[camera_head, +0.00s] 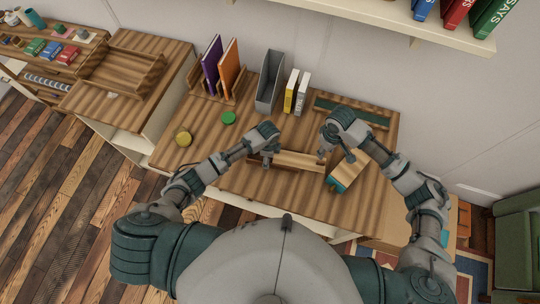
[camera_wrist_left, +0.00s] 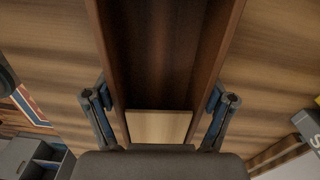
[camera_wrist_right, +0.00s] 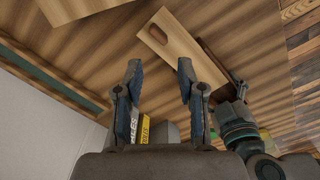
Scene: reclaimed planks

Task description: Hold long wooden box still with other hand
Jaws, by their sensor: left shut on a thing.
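The long wooden box (camera_head: 285,168) lies on the plank-topped table (camera_head: 225,175) in front of me. In the left wrist view its dark, hollow inside (camera_wrist_left: 168,50) runs away between the fingers. A pale wooden panel (camera_wrist_left: 160,126) shows in its near part. My left gripper (camera_head: 266,158) is shut across the box, one finger against each side wall. My right gripper (camera_head: 324,154) is open and empty above the table, to the right of the box. In the right wrist view a pale panel with a small slot (camera_wrist_right: 178,48) lies at the box, beyond the fingertips.
A pale block with a teal edge (camera_head: 347,172) lies right of the box. A green lid (camera_head: 229,118) and a yellow one (camera_head: 183,138) lie left. A grey file holder (camera_head: 269,82), books (camera_head: 229,66) and a dark green tray (camera_head: 365,115) stand along the back.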

